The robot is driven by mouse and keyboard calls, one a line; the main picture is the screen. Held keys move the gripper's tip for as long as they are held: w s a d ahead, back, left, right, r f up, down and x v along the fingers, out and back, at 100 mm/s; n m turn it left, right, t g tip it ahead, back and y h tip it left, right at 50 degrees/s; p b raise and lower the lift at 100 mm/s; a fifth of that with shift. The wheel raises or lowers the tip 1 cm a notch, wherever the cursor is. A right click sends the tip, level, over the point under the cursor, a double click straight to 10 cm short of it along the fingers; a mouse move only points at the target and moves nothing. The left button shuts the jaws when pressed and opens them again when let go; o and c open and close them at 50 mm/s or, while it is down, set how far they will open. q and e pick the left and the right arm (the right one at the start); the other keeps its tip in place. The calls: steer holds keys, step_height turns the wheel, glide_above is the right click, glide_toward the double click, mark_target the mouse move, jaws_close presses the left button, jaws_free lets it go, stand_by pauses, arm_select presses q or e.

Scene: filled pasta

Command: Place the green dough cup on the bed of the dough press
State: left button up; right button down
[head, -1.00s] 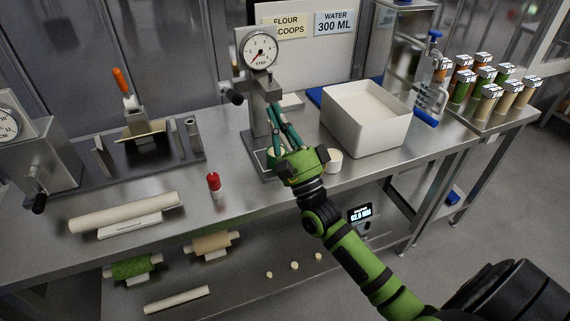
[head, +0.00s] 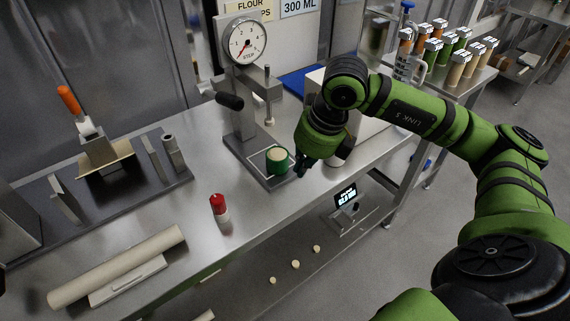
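The green dough cup (head: 278,162), with pale dough inside, stands upright on the flat bed (head: 247,158) of the dough press, toward its right front edge. The press (head: 239,113) has a round dial and a plunger (head: 268,105) hanging above the bed. The plunger tip is above and left of the cup. My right gripper (head: 302,168) is low, just right of the cup, and appears apart from it. Its fingers are small, dark and partly hidden by the wrist, so their opening is unclear. My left gripper is out of view.
A red-capped shaker (head: 219,208) stands front left of the press. A rolling pin (head: 117,266) lies further left. A white bin (head: 371,134) is partly hidden behind my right arm. A black handle (head: 229,101) sticks out left from the press.

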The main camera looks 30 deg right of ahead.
mark_target(288, 176)
steer(key=shift+h, duration=0.7)
steer(key=w+f, duration=0.1)
steer(key=f, duration=0.1)
steer(key=w+d+f+p, duration=0.1)
steer(key=f, duration=0.2)
steer(key=w+d+f+p, duration=0.1)
steer(key=f, duration=0.2)
steer(key=shift+w+d+f, duration=0.1)
steer(key=shift+d+f, duration=0.05)
steer(key=shift+d, duration=0.1)
steer(key=w+p, duration=0.1)
steer(key=w, duration=0.2)
steer(key=shift+a+f+t+p, duration=0.1)
steer(key=shift+f+t+p, duration=0.1)
steer(key=shift+t+p, duration=0.15)
steer(key=shift+w+f, duration=0.1)
steer(key=shift+w, duration=0.5)
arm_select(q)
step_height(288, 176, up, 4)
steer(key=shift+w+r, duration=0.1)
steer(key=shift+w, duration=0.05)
